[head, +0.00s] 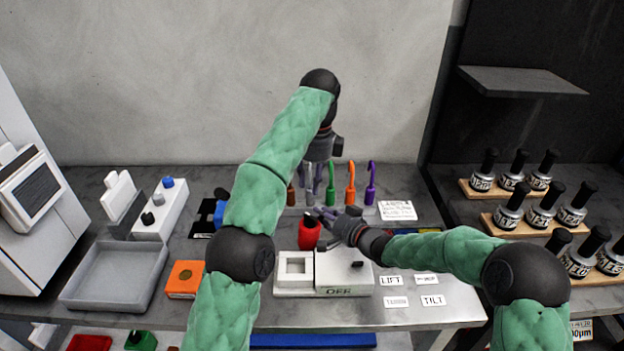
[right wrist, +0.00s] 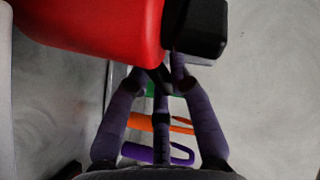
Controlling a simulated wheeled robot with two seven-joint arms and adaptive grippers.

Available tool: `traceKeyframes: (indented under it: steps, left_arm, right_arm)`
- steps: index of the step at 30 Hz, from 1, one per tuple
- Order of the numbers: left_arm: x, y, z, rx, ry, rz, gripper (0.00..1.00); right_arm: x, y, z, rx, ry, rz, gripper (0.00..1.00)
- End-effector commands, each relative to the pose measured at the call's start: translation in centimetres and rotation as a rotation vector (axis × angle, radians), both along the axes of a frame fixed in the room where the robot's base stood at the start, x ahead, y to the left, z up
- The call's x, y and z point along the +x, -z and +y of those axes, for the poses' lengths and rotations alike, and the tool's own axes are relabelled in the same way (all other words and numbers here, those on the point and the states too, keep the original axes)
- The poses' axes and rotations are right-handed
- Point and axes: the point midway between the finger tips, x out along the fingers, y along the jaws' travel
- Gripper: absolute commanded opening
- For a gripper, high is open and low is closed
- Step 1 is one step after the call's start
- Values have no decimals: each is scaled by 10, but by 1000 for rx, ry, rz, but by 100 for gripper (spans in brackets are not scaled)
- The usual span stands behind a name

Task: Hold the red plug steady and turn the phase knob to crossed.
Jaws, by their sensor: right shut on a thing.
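The red plug (head: 309,234) stands upright behind the white OFF box (head: 345,280). My right gripper (head: 325,217) reaches it from the right at its dark top. In the right wrist view the red plug (right wrist: 95,30) is large, with its black end (right wrist: 205,28) at the fingertips (right wrist: 165,75). My left gripper (head: 314,190) points down behind the plug, in front of the coloured hooked tools; its finger opening is unclear. No knob is legibly marked phase. A small black knob (head: 357,264) sits on the OFF box, and a white panel (head: 165,215) at left carries several knobs.
Green, orange (head: 350,184) and purple (head: 371,183) hooked tools stand at the back. A grey tray (head: 112,275) and an orange block (head: 184,279) are at left. LIFT and TILT labels lie right of the box. Dark-capped bottles (head: 511,205) stand at far right.

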Motion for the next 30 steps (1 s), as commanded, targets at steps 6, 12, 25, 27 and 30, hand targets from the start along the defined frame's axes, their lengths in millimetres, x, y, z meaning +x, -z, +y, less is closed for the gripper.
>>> traceKeyframes:
  steps: [6, 12, 25, 27, 30]
  left_arm:
    - [0, 0, 0, 0, 0, 0, 33]
    - [0, 0, 0, 0, 0, 0, 33]
    - [0, 0, 0, 0, 0, 0, 33]
    - [0, 0, 0, 0, 0, 0, 33]
    - [0, 0, 0, 0, 0, 0, 33]
  right_arm:
    - [0, -1, 0, 1, 1, -2, 0]
    - [0, -1, 0, 1, 0, -1, 49]
    - [-7, -2, -7, 0, 1, -1, 49]
    - [-14, -5, -13, 0, 2, -1, 49]
    - [-27, -9, -25, 0, 4, -2, 49]
